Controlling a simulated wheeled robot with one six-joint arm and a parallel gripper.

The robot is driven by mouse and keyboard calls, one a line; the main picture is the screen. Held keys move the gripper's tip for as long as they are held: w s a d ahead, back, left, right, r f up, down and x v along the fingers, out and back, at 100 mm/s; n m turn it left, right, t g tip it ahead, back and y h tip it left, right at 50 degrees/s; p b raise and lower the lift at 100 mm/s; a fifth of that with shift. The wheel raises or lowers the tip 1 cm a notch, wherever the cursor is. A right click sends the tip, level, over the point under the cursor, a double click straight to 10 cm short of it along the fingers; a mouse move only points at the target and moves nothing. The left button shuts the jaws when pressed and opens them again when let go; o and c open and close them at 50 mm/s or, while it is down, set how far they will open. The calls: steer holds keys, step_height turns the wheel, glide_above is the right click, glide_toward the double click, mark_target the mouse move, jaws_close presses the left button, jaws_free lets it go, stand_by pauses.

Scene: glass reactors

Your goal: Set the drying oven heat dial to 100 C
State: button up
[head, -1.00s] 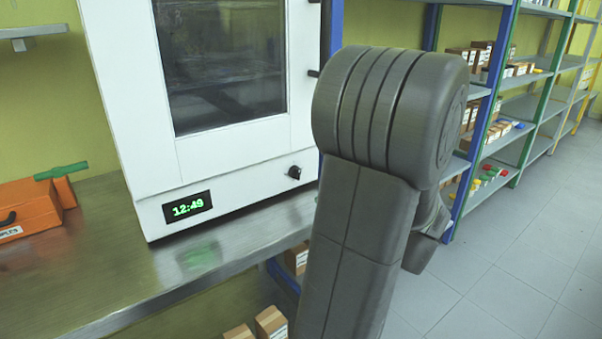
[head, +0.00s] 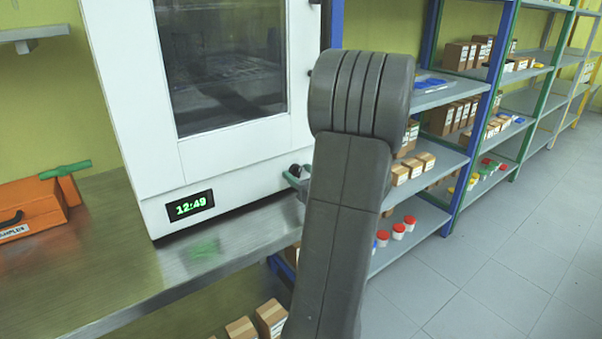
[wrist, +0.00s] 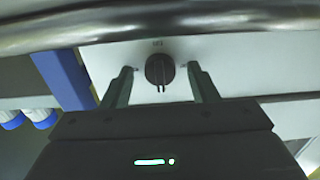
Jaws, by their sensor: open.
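The drying oven (head: 150,130) is a white cabinet with a dark window, standing on the steel bench. Its black heat dial (wrist: 160,68) is in the middle of the wrist view, with pale pointer marks toward the bottom of the picture. A small label above it there is too small to read surely. My gripper (wrist: 161,71) is open, with one finger on each side of the dial and a gap on both sides. In the head view the dial (head: 294,170) shows beside a fingertip, while my arm hides most of the gripper.
The green clock display (head: 190,205) reads 12:49. The bench (head: 110,260) has an orange case (head: 30,208) at left. A blue-framed shelf (head: 420,200) with boxes and jars stands to the right. The bench edge (wrist: 100,28) crosses the top of the wrist view. Floor is clear at right.

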steer(key=shift+c, duration=0.4)
steer(key=c, duration=0.9)
